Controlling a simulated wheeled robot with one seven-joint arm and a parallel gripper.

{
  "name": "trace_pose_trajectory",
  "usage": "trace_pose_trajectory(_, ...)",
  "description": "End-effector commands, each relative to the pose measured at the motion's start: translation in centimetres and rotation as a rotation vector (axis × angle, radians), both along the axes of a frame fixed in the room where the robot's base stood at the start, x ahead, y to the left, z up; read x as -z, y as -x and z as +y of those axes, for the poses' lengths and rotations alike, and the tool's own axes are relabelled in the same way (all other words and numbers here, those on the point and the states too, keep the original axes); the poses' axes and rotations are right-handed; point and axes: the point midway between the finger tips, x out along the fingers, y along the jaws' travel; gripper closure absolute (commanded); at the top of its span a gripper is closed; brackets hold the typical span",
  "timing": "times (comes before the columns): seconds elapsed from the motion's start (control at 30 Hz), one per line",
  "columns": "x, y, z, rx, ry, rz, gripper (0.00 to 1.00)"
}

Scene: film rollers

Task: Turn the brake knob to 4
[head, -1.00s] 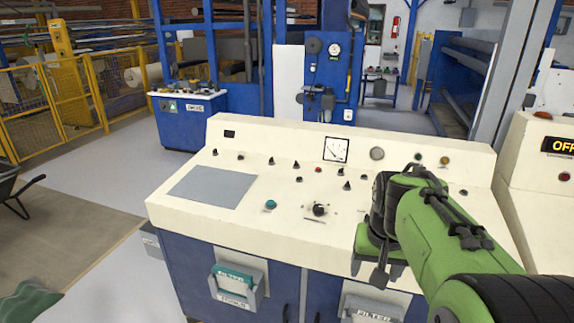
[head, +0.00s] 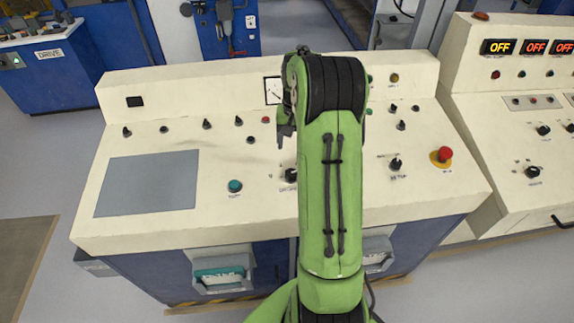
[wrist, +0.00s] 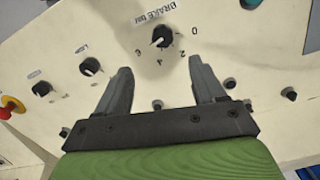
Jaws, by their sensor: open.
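The black brake knob (wrist: 163,37) sits on the cream panel beside a "BRAKE" label, with a ring of numbers around it; its pale pointer mark points to the lower left in the wrist view, and I cannot read its exact setting. In the head view the knob (head: 291,175) shows just left of my green arm, partly hidden by it. My gripper (wrist: 163,76) is open and empty, its two dark fingers spread apart, with the knob beyond their tips and roughly between them in the picture. The knob is not between the jaws. In the head view my gripper is mostly hidden by the arm.
Several small black knobs (head: 207,124) stand along the panel. A teal button (head: 235,186) lies left of the brake knob. A red emergency button (head: 445,155) and another knob (head: 396,164) lie to the right. A flat grey plate (head: 147,184) covers the panel's left part.

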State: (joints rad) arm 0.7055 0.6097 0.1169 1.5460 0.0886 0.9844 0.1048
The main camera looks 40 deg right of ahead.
Motion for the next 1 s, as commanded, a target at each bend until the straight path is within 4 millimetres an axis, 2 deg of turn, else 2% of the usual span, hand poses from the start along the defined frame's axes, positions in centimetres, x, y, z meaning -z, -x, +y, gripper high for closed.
trace_pose_trajectory(0.03, 1.6, 0.0, 0.2, -0.002, -0.004, 0.004, 0.31)
trace_pose_trajectory(0.3, 8.4, -0.1, 0.2, -0.002, -0.004, 0.004, 0.31)
trace_pose_trajectory(0.5, 11.7, -0.2, 0.3, -0.002, -0.002, 0.001, 0.31)
trace_pose_trajectory(0.63, 12.4, -0.3, 0.3, -0.003, -0.001, 0.0, 0.31)
trace_pose_trajectory(0.83, 12.4, -0.3, 0.2, -0.003, 0.0, 0.0, 0.31)
trace_pose_trajectory(1.0, 12.4, -0.3, 0.2, -0.003, 0.0, 0.0, 0.55)
